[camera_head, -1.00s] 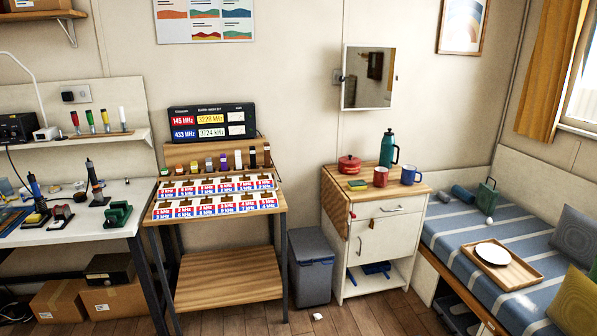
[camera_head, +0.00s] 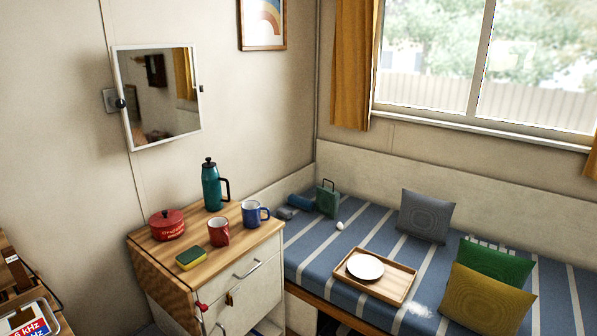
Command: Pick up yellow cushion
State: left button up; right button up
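The yellow cushion (camera_head: 487,300) is mustard-coloured and square. It leans tilted on the striped bed at the lower right of the head view, in front of a green cushion (camera_head: 496,260) and partly covering it. Nothing covers the yellow cushion's face. Neither of my grippers shows in the head view.
A wooden tray (camera_head: 402,288) with a white plate (camera_head: 365,267) lies on the bed left of the yellow cushion. A grey cushion (camera_head: 425,216) stands behind. A cabinet (camera_head: 250,290) with a red pot, mugs, a sponge and a teal flask stands left of the bed.

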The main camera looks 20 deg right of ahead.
aim_at(486, 305)
jog(key=i+l+z, duration=0.15)
jog(key=z, duration=0.35)
jog(key=i+z, duration=0.25)
jog(key=z, duration=0.2)
jog(key=i+z, duration=0.2)
jog(key=z, duration=0.3)
jog(key=i+j+z, duration=0.1)
jog(key=i+z, duration=0.15)
jog(key=z, duration=0.2)
